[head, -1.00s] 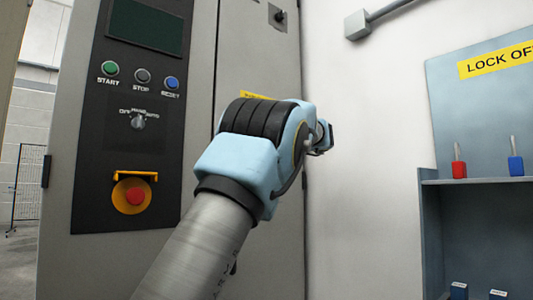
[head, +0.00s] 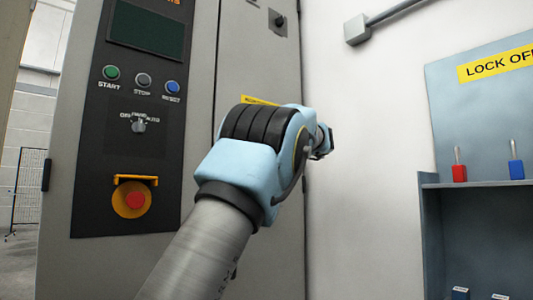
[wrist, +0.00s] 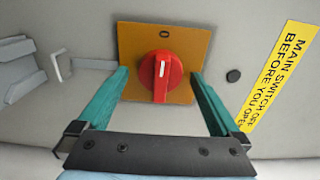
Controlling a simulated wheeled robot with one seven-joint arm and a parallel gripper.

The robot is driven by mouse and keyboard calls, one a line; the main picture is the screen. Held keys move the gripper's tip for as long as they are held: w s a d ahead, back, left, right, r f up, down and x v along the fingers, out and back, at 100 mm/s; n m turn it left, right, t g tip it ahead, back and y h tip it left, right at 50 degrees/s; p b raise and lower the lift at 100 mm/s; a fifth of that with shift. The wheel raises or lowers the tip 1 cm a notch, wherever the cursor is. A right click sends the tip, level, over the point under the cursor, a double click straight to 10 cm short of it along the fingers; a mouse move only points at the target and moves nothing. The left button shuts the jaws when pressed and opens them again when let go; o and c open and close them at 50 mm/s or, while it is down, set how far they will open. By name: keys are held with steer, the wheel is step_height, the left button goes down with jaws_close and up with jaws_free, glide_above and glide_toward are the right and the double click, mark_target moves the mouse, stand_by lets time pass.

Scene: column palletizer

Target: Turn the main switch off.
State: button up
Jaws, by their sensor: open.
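The main switch (wrist: 160,77) is a red rotary knob with a white mark, on an orange-yellow square plate (wrist: 190,45) on the grey cabinet. My gripper (wrist: 160,80) is open in the wrist view, with one teal finger on each side of the knob. Both fingers look apart from the knob; their distance from the panel is hard to tell. In the head view my arm hides the main switch, and my gripper's fingers cannot be made out.
A yellow label (wrist: 290,75) is right of the plate in the wrist view. The control panel (head: 95,160) has buttons, a selector (head: 139,125) and a red emergency stop (head: 136,200). A lock-off board (head: 440,110) with padlocks hangs at the right. White wall lies between.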

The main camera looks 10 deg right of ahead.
steer(key=b+v, duration=0.1)
steer(key=v, duration=0.9)
steer(key=shift+s+d, duration=0.2)
steer(key=shift+s, duration=0.1)
